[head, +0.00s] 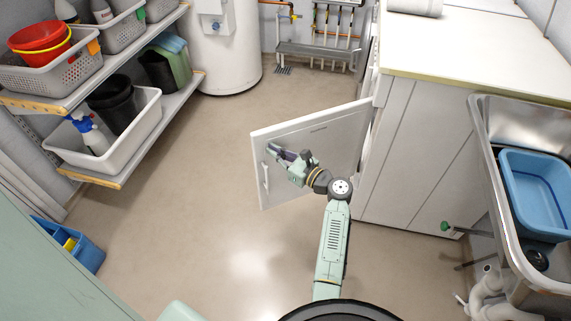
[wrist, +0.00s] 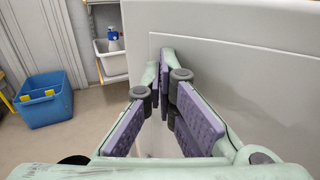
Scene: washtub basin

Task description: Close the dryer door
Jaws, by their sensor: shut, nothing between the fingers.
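The dryer door (head: 340,132) is a white panel with a handle (head: 265,174) near its left edge. It stands open, sticking out to the left from the front of the white machine (head: 408,150). My gripper (head: 274,150) is in front of the door's near face, close to its upper left part. In the wrist view the door (wrist: 250,50) fills the right side, and my gripper (wrist: 168,60) has its fingertips together with nothing between them. The tips are close to the panel; I cannot tell whether they touch it.
A shelf rack (head: 125,95) with baskets and buckets stands at the left. A blue caddy (head: 75,242) is on the floor at lower left, also visible in the wrist view (wrist: 43,103). A metal sink (head: 490,165) stands at the right. The floor left of the door is clear.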

